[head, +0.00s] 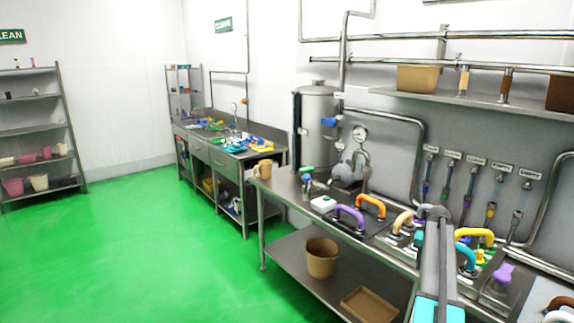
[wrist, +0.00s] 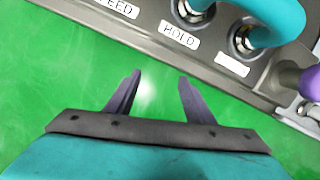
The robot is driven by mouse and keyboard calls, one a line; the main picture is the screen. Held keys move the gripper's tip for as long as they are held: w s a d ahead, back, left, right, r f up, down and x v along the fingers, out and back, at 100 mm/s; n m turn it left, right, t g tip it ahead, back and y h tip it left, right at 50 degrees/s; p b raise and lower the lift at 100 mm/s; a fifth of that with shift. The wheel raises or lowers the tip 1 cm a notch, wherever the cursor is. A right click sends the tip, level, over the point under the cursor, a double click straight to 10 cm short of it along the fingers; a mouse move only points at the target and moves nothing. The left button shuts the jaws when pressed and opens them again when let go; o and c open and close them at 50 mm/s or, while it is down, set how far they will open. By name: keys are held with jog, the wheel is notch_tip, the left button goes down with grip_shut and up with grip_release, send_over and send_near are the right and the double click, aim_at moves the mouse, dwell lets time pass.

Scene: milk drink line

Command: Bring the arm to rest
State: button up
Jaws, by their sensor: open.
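My gripper (wrist: 160,82) shows in the wrist view with its two dark fingers spread apart. Nothing is between them, and the green floor shows behind the gap. The edge of a grey panel (wrist: 150,38) lies beyond the fingertips, with labels such as HOLD (wrist: 179,36) and a teal curved handle (wrist: 283,22). The fingers look apart from the panel. In the head view my arm reaches over the near workbench at the lower right; I cannot make out the fingers there.
The steel workbench (head: 283,188) carries a purple handle (head: 350,216), an orange handle (head: 371,203) and a yellow handle (head: 475,235). A tall steel tank (head: 316,125) stands behind. A brown bin (head: 321,260) sits on the lower shelf. Green floor (head: 130,250) at left is clear.

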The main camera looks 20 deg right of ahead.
jog(key=w+a+f+n+g+y+b, duration=0.1)
jog(key=a+f, duration=1.2)
jog(key=a, duration=0.4)
jog(key=w+a+f+n+g+y+b, duration=0.1)
jog(key=w+a+f+b, duration=0.1)
jog(key=a+f, duration=1.3)
jog(key=s+a+f+m+g+b, duration=0.1)
jog(key=s+a+f, duration=0.45)
jog(key=a, duration=0.45)
jog(key=s+a+f+m+g+b, duration=0.1)
jog(key=s+a+f+m+g, duration=0.1)
jog(key=s+a+f, duration=0.55)
jog(key=s+a+m, duration=0.4)
jog(key=s+m, duration=0.3)
jog(key=m, duration=0.1)
jog(key=s+a+f+m+g, duration=0.1)
jog(key=s+a+m, duration=0.4)
jog(key=s+m, duration=0.3)
jog(key=s+a+f+m+g+b, duration=0.1)
jog(key=s+a+m, duration=0.4)
jog(key=s+m, duration=0.3)
jog(key=shift+s+a+f, duration=0.2)
jog(key=shift+f, duration=0.05)
